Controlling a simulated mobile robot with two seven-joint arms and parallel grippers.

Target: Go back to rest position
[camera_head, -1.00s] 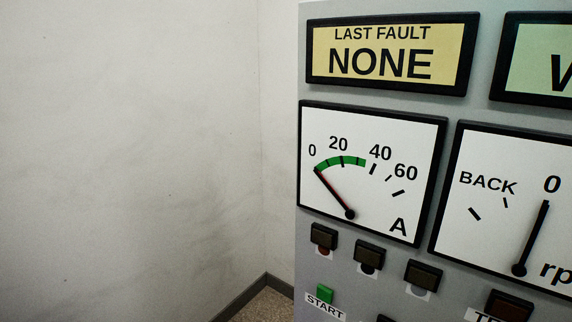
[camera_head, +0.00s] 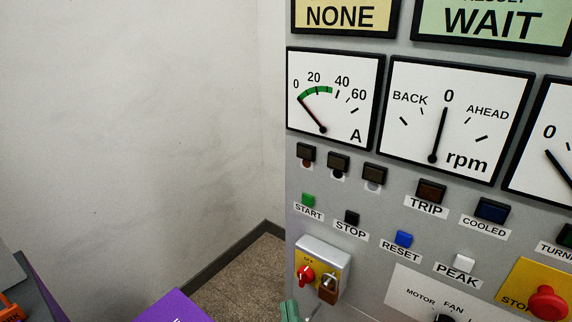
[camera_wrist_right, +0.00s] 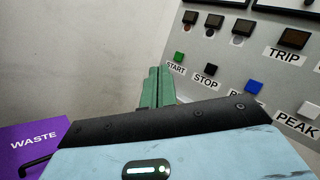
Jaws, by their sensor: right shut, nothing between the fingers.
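My right gripper (camera_wrist_right: 158,88) shows in the right wrist view with its two green fingers shut together and nothing between them. It is in front of the grey control panel (camera_wrist_right: 222,60), apart from it as far as I can tell, near the START button (camera_wrist_right: 179,57). In the head view only a green part of the right gripper (camera_head: 290,309) shows at the bottom edge, left of the panel's lower part. My left gripper is not in view.
A purple WASTE bin (camera_wrist_right: 35,140) stands at the lower left; its top also shows in the head view (camera_head: 172,306). The panel carries gauges, buttons, a red-handled switch (camera_head: 306,274) with a padlock, and a red stop button (camera_head: 548,303). The bare wall (camera_head: 130,120) is at left.

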